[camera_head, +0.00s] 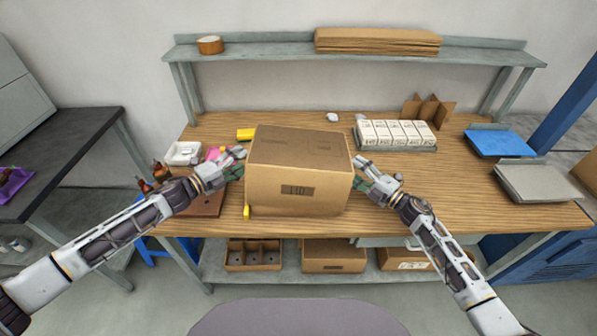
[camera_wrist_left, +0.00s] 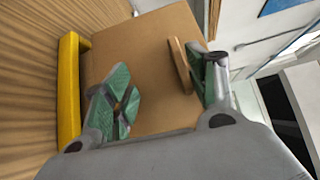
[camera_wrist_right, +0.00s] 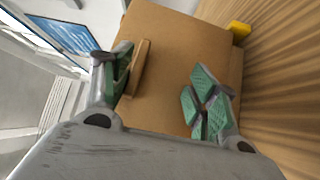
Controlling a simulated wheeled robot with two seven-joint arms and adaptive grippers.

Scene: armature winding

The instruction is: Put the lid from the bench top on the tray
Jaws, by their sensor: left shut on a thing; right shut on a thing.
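A large brown cardboard box-shaped piece (camera_head: 300,190), which looks like the lid, stands upright at the bench's front middle. It has a dark label on its front. My left gripper (camera_head: 237,163) is shut on its left side, and my right gripper (camera_head: 362,170) is shut on its right side. A brown raised strip (camera_wrist_left: 180,65) on the lid's side shows between the left fingers; a similar strip (camera_wrist_right: 139,68) shows in the right wrist view. What lies under the lid is hidden, and I cannot tell whether a tray is there.
Yellow pieces (camera_head: 246,134) lie beside the lid's left side. White cartons (camera_head: 397,132) in a shallow holder stand at the back right, near cardboard dividers (camera_head: 428,110). Blue (camera_head: 500,143) and grey (camera_head: 540,182) flat trays lie at the right. A shelf (camera_head: 270,51) spans the back.

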